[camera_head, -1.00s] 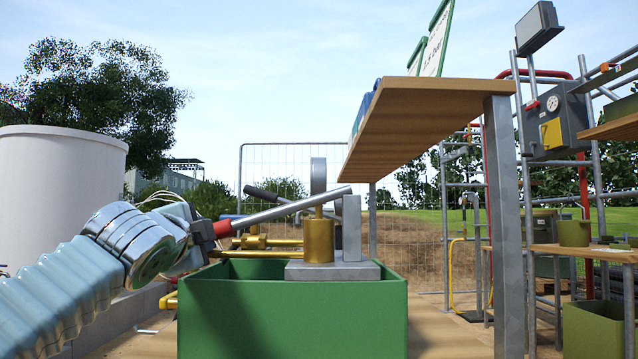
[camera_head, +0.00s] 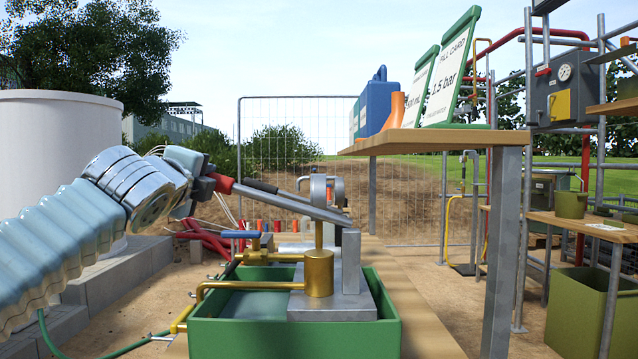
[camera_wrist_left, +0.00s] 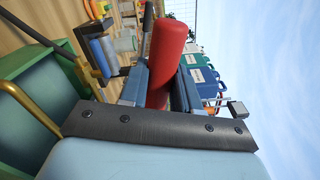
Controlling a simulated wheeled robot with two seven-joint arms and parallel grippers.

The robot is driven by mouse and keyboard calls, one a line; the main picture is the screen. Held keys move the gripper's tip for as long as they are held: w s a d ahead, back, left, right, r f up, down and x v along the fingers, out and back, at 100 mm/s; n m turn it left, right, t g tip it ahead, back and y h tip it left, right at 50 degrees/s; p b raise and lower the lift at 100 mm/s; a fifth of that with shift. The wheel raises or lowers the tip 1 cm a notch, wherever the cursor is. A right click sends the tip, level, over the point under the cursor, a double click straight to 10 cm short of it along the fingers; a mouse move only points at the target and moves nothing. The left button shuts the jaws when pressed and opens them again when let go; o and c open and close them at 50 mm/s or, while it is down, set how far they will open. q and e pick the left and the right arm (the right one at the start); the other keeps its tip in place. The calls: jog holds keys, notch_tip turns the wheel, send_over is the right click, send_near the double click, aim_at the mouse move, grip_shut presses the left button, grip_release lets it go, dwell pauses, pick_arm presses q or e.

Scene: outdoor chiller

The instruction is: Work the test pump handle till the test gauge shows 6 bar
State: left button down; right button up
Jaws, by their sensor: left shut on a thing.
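The test pump stands on a green tank (camera_head: 290,336) in the head view, with a brass cylinder (camera_head: 319,273) on a grey block. Its steel handle (camera_head: 275,198) slopes down from the red grip (camera_head: 224,184) at left to the pivot at right. My left gripper (camera_head: 211,184) is shut on the red grip, which also shows between the fingers in the left wrist view (camera_wrist_left: 172,45). A round grey body (camera_head: 318,197) above the cylinder, perhaps the test gauge, is seen nearly edge-on; no reading shows. My right gripper is not in view.
A wooden shelf (camera_head: 440,137) on a grey post (camera_head: 502,250) stands right of the pump, carrying cards and a blue container (camera_head: 378,105). A grey box with a dial (camera_head: 565,72) hangs farther right. A white tank (camera_head: 60,140) stands behind my left arm.

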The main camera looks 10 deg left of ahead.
pick_arm(q)
jog(key=f+b, duration=0.1)
jog(key=f+n+b, duration=0.1)
jog(key=f+b, duration=0.1)
jog(key=f+n+b, duration=0.1)
jog(key=shift+s+a+f, duration=0.1)
jog(key=shift+a+f, duration=0.2)
jog(key=shift+a, duration=0.05)
jog(key=c, duration=1)
grip_release()
jog(key=shift+d, duration=0.1)
jog(key=shift+c, duration=0.2)
jog(key=o, duration=0.3)
jog(key=shift+o, duration=0.3)
jog(key=o, duration=0.4)
